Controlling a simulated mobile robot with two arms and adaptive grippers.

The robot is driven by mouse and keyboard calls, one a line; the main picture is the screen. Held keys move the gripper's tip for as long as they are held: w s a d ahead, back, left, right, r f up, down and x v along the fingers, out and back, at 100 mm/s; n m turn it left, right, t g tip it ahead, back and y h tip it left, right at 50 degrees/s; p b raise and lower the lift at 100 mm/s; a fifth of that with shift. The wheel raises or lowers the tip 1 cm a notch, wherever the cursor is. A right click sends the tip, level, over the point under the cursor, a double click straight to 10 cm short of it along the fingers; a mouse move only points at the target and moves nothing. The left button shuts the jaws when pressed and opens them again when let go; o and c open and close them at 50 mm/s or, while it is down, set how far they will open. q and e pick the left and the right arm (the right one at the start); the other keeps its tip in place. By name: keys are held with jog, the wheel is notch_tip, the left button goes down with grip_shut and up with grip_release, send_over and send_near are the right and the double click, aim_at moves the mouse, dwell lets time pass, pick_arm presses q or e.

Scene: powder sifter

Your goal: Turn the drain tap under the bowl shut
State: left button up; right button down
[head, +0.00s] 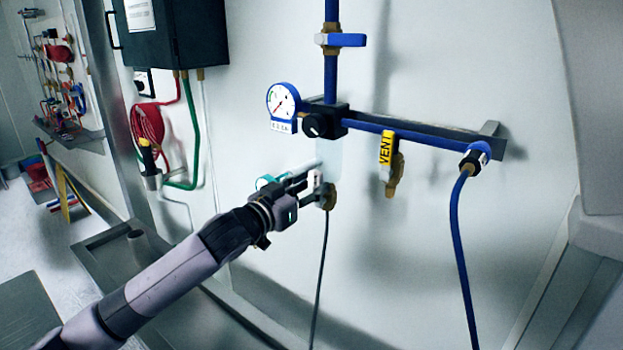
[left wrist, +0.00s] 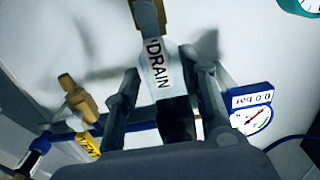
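The drain tap has a brass body (head: 327,197) below a clear bowl (head: 329,158) on the wall. Its white handle, marked DRAIN, shows in the left wrist view (left wrist: 158,66), with brass at its upper end. My left gripper (head: 314,181) is at this tap. In the left wrist view its two fingers (left wrist: 166,82) stand apart, one on each side of the handle. Gaps show between handle and fingers, so it looks open around the handle. In the head view the gripper partly hides the handle. My right gripper is not in view.
A yellow VENT valve (head: 389,165) hangs to the right. A pressure gauge (head: 283,101) and black knob (head: 317,125) are above. Blue pipe (head: 405,134) and a blue hose (head: 460,240) run at right. A thin dark hose (head: 321,270) hangs below the tap. A teal-rimmed dial (head: 265,182) sits beside the gripper.

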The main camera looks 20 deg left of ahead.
pick_arm(q)
jog(key=shift+w+d, duration=0.15)
jog(key=shift+w, duration=0.25)
jog(key=shift+c, duration=0.2)
grip_shut()
dwell(0.5)
